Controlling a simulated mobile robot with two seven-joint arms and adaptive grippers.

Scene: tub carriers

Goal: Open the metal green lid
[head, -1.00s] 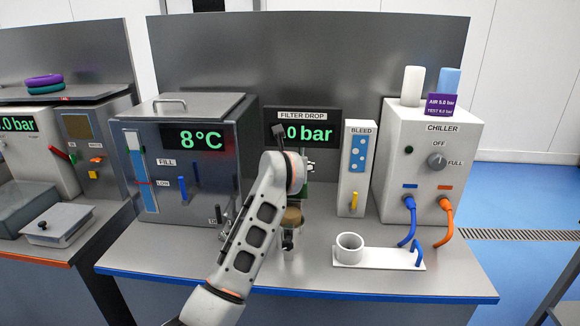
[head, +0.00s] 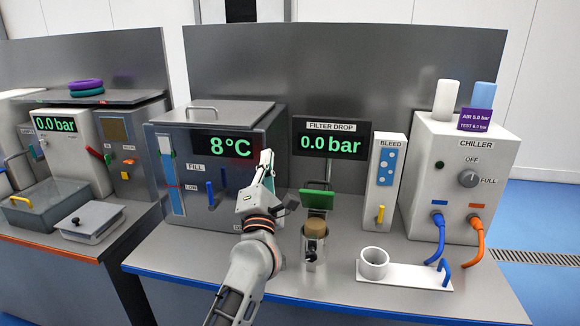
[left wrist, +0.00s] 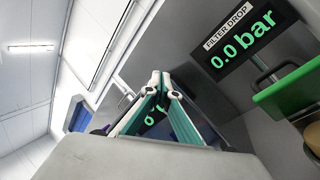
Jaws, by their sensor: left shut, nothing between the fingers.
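The green lid (head: 316,199) is on the metal filter housing (head: 311,252) in the middle of the bench. It stands raised behind and above a tan round cartridge (head: 315,228), which shows at the housing's top. The lid also shows at the right edge of the left wrist view (left wrist: 289,91), partly cut off. My left gripper (head: 266,158) is shut and empty, pointing up in front of the 8°C tank, left of the lid and apart from it. Its fingertips meet in the left wrist view (left wrist: 161,80). My right gripper is not in view.
The steel tank (head: 219,185) stands behind my left arm. The FILTER DROP display (head: 331,146) reads 0.0 bar behind the lid. The BLEED panel (head: 386,180), chiller (head: 462,175) with hoses, and a white tray with a cup (head: 405,279) are to the right.

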